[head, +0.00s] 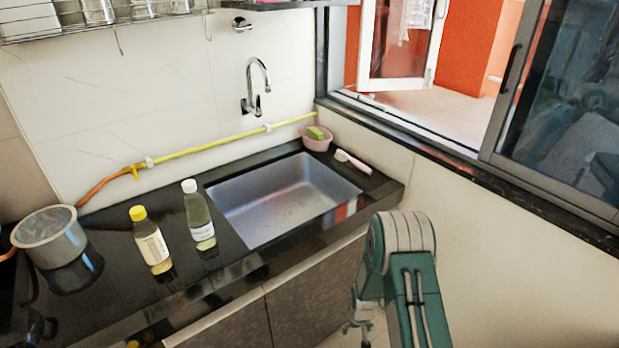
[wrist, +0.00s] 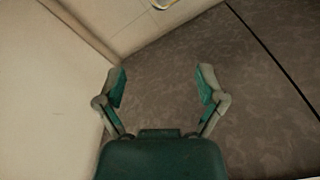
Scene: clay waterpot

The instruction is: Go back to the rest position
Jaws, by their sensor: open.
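My gripper (wrist: 162,86) is open and empty in the wrist view, its two fingers spread apart with nothing between them. In the head view my arm stands at the lower right, in front of the counter's right end, below the counter top. Part of my gripper (head: 358,322) shows low beside the arm; the rest is hidden behind the arm. In the wrist view the brown patterned cabinet front (wrist: 255,110) lies beyond and to the right of the fingers, and a pale wall (wrist: 45,90) is at left.
The dark counter (head: 110,258) holds a metal pot (head: 55,243), a yellow-capped bottle (head: 150,245), a white-capped bottle (head: 200,220) and a pink bowl (head: 313,144) with a green sponge. A sink (head: 285,200) is set into it. An open window (head: 430,110) is at right.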

